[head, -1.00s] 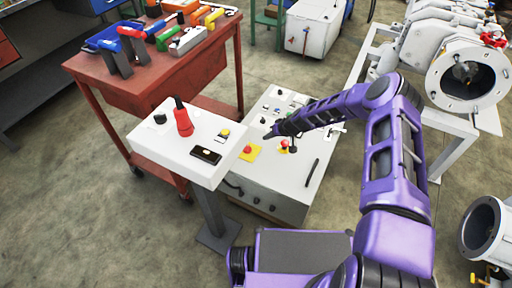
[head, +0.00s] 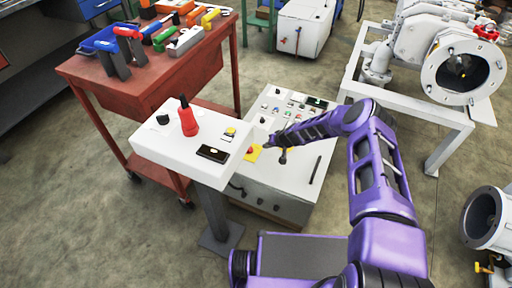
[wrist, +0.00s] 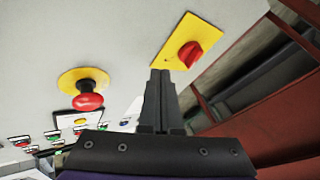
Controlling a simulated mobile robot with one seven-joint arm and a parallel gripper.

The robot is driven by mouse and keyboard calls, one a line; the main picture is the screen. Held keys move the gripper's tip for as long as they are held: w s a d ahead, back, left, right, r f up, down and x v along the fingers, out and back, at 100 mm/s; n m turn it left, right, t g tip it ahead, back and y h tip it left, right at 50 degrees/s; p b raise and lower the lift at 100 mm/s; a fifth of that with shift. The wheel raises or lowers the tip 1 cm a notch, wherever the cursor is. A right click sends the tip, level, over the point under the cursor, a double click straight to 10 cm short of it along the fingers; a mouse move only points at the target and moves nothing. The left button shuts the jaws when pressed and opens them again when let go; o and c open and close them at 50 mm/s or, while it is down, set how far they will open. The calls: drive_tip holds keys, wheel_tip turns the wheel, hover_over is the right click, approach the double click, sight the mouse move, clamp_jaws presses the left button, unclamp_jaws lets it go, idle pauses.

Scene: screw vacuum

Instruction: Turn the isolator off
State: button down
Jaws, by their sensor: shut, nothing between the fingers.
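The isolator is a red rotary knob (wrist: 190,52) on a square yellow plate (wrist: 172,37), at the upper middle of the wrist view. The yellow plate also shows in the head view (head: 253,154), on the low white control cabinet behind the small pedestal. My gripper (wrist: 161,75) is shut and empty. Its fingertips appear just below the lower edge of the plate, left of and below the knob in the wrist view. In the head view my gripper (head: 269,142) is just to the upper right of the plate. I cannot tell whether it touches.
A red mushroom button (wrist: 88,101) on a round yellow base sticks out left of my fingers.

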sight(252, 147)
drive_tip(key=x, duration=0.3)
drive_tip(key=shift+s+a+r, duration=0.1)
drive_tip(key=shift+a, duration=0.1)
drive_tip(key=shift+a+r, duration=0.15)
drive_tip(key=shift+a, duration=1.55)
drive_tip(key=shift+a, duration=0.1)
